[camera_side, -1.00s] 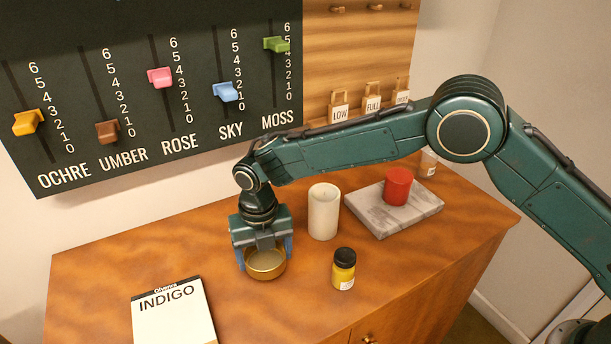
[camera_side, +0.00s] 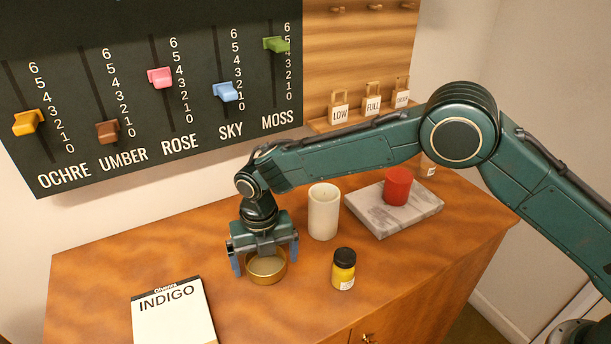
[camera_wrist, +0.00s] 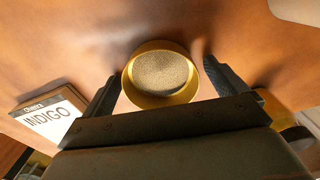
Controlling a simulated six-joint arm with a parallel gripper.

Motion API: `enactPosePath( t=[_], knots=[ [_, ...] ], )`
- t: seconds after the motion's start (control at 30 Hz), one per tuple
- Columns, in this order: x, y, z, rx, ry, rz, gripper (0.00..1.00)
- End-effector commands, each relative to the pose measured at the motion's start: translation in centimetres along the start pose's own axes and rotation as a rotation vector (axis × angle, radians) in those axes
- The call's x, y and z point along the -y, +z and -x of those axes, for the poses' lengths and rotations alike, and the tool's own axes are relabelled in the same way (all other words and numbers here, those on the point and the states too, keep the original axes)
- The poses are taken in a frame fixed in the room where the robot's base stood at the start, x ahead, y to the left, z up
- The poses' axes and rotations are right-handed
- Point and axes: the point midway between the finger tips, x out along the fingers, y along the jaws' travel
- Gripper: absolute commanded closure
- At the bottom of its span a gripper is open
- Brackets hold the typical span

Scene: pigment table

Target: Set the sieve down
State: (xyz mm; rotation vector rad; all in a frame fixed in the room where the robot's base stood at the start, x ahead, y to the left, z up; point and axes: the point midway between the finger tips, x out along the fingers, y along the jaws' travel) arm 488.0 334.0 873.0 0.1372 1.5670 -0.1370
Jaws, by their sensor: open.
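The sieve (camera_side: 266,268) is a round brass-coloured ring with a grey mesh, sitting flat on the wooden table. It also shows in the wrist view (camera_wrist: 160,75), between the fingers. My gripper (camera_side: 266,262) is open around the sieve, with one finger on each side. In the wrist view my gripper (camera_wrist: 160,88) shows a gap between each finger and the ring. The sieve's far side is partly hidden by the gripper in the side view.
A white cylinder (camera_side: 323,212) and a yellow jar with a black lid (camera_side: 344,270) stand to the right. A red cylinder (camera_side: 397,187) stands on a grey slab (camera_side: 420,208). The INDIGO book (camera_side: 172,312) lies front left. A slider board (camera_side: 150,90) is behind.

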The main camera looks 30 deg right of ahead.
Motion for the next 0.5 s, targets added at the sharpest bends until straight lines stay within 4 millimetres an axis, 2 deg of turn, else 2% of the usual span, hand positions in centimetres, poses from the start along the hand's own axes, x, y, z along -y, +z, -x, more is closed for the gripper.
enactPosePath(
  t=[0.27,0.5],
  knots=[
    [0.0,0.0,1.1,0.001,0.001,0.000,0.03],
    [-0.1,0.1,4.1,0.003,0.003,0.000,0.03]
  ],
)
